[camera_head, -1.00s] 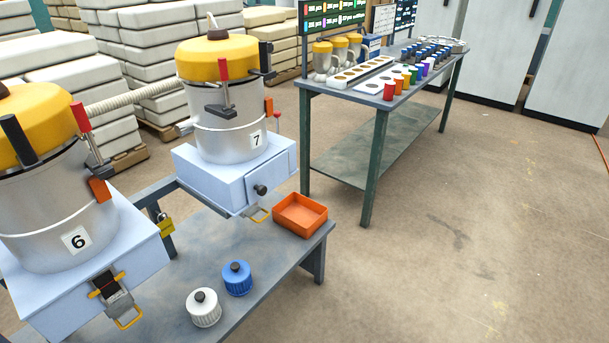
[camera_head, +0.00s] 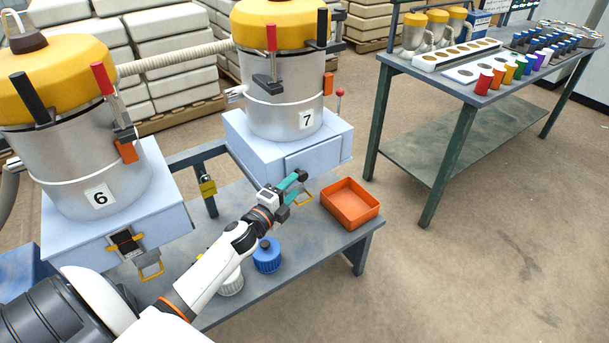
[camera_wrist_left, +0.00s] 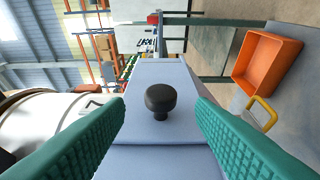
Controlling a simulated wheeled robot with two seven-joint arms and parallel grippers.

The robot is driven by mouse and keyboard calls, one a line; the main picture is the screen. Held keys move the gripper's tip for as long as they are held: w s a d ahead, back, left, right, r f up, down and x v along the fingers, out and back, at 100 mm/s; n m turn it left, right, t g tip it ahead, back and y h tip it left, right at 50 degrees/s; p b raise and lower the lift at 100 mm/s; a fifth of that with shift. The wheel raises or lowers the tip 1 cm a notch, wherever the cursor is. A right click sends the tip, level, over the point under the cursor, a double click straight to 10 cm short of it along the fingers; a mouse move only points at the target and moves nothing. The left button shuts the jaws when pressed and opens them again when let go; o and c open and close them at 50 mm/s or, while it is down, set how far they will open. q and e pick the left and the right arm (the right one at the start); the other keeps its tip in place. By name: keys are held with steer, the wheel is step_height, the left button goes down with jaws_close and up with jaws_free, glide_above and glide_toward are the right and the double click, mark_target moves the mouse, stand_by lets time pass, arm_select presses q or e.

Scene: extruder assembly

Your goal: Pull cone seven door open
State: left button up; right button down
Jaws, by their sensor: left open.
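Cone seven (camera_head: 278,85) is a silver hopper with a yellow lid and a "7" label, standing on a pale blue base. The door (camera_head: 318,158) is the panel on the base's front and looks shut. Its round black knob (camera_wrist_left: 160,100) shows clearly in the left wrist view. My left gripper (camera_head: 292,188) is in front of this door. Its teal fingers are open, one on each side of the knob in the wrist view, with a gap to it on both sides. Whether the fingertips reach past the knob is hard to tell. My right gripper is not in view.
An orange tray (camera_head: 352,220) sits right of the gripper on the grey bench; a yellow-handled latch (camera_wrist_left: 262,113) hangs near it. A blue jar (camera_head: 267,257) and a white jar (camera_head: 232,283), partly behind my arm, stand below. Cone six (camera_head: 80,140) is at left.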

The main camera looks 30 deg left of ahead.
mark_target(300, 180)
arm_select(q)
steer(key=w, duration=0.6)
steer(key=shift+c, duration=0.3)
jaws_close()
steer(key=shift+d+f, duration=0.1)
